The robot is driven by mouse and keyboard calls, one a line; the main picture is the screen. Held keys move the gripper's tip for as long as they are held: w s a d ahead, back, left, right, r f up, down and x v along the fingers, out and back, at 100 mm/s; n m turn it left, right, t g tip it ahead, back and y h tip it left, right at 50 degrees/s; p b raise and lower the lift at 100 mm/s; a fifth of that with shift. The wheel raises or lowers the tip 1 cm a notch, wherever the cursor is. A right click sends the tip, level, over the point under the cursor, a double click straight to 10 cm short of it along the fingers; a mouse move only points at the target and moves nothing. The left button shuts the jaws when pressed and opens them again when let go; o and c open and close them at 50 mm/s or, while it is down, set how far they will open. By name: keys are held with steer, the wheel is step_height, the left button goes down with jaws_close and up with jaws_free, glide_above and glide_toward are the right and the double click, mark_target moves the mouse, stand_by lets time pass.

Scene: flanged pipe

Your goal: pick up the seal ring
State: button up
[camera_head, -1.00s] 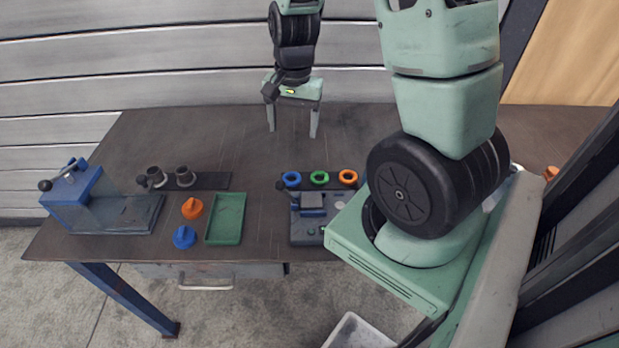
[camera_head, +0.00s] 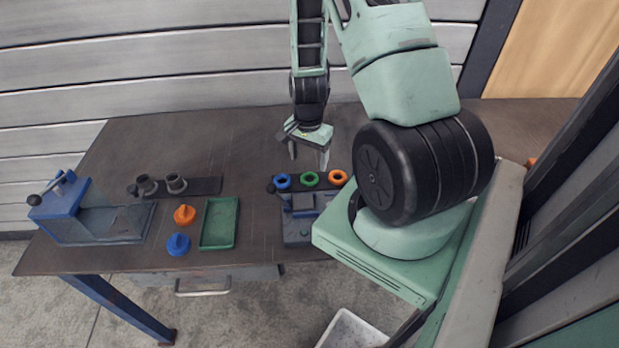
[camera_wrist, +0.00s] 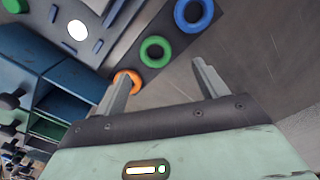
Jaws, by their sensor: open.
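Three seal rings lie in a row on a dark strip: a blue ring (camera_head: 282,181), a green ring (camera_head: 309,178) and an orange ring (camera_head: 338,178). The frames do not show which one the task means. My gripper (camera_head: 309,160) is open and empty, above and just behind the row, with its fingers pointing down. In the wrist view, the green ring (camera_wrist: 155,52) shows beyond the gap between the open fingers (camera_wrist: 159,74). The orange ring (camera_wrist: 127,82) is partly hidden behind the left finger. The blue ring (camera_wrist: 193,14) is farther off, near the top edge.
A grey fixture (camera_head: 298,225) stands directly in front of the rings. A green tray (camera_head: 219,223), an orange knob (camera_head: 184,214) and a blue knob (camera_head: 178,244) lie to the left. Farther left are grey flanged parts (camera_head: 176,183) and a blue vise (camera_head: 62,212). The table behind the rings is clear.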

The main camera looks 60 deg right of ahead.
mark_target(310, 177)
steer(key=shift+s+f+p, duration=0.2)
steer(key=shift+f+p, duration=0.25)
steer(key=shift+f, duration=0.5)
steer(key=shift+s+f+p, duration=0.1)
steer(key=shift+f+p, duration=0.5)
steer(key=shift+f, duration=1.4)
steer(key=c, duration=1.1)
